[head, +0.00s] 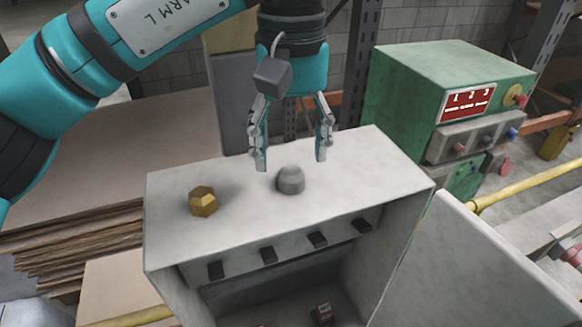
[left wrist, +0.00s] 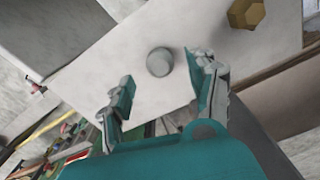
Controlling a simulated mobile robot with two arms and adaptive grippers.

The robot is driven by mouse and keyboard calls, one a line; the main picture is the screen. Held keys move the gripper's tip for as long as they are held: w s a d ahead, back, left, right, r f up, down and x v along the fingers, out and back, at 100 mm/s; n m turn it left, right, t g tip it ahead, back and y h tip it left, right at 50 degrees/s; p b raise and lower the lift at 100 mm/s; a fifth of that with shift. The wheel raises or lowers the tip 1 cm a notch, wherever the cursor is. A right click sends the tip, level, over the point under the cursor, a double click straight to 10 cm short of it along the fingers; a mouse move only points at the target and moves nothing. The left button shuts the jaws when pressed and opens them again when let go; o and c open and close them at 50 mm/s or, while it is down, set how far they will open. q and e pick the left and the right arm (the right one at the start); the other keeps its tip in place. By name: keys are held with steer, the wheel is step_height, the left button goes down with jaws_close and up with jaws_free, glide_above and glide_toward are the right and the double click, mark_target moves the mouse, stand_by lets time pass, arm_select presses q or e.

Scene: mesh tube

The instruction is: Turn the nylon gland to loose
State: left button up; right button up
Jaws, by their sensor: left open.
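The grey rounded gland (head: 291,180), which I take to be the nylon one, stands on top of a white cabinet (head: 350,162). A brass hexagonal gland (head: 203,201) stands to its left on the same top. My left gripper (head: 292,162) points down over the grey gland, fingers spread to either side of it, apart from it. In the left wrist view the grey gland (left wrist: 160,62) shows beyond and between the open fingertips (left wrist: 160,88), and the brass gland (left wrist: 246,13) is at the upper right. My right gripper is not in view.
Several dark tabs (head: 268,255) line the cabinet's front edge, and its door (head: 490,265) hangs open at the right. A green control box (head: 430,85) stands behind at the right. Stacked boards (head: 70,240) lie at the left. The cabinet top around the glands is clear.

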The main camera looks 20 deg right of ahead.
mark_target(292, 172)
arm_select(q)
steer(key=f, duration=0.3)
steer(key=shift+s+f+p, duration=0.2)
steer(key=shift+p, duration=0.1)
steer(key=shift+f, duration=0.35)
steer(key=c, duration=1.1)
steer(key=shift+c, duration=0.2)
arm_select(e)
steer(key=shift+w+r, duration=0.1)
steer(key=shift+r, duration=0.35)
